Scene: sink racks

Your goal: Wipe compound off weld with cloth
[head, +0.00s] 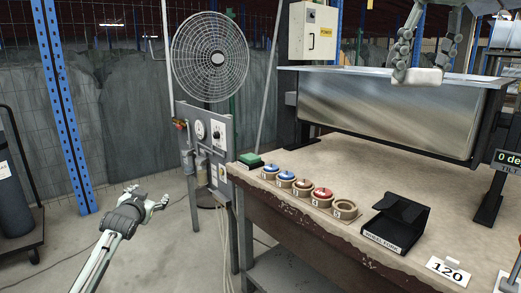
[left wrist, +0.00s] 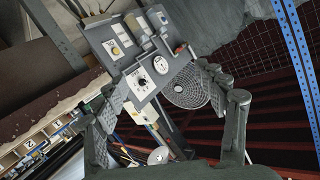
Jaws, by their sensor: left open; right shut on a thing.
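A folded white cloth (head: 424,76) is in my right gripper (head: 425,62) at the top right of the head view, at the upper rim of a brushed metal sink (head: 390,115). My right gripper is shut on the cloth. Whether the cloth touches the sink is hard to tell. The weld and any compound on it cannot be made out. My left gripper (head: 152,206) is open and empty, low over the floor left of the bench. Its open fingers also frame the left wrist view (left wrist: 165,110).
A workbench (head: 300,160) holds several numbered round tins (head: 303,187), a green-topped block (head: 250,160), a black stand (head: 397,222) and a "120" card (head: 449,270). A gauge panel (head: 205,150) and fan (head: 210,57) stand behind. Floor around my left gripper is clear.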

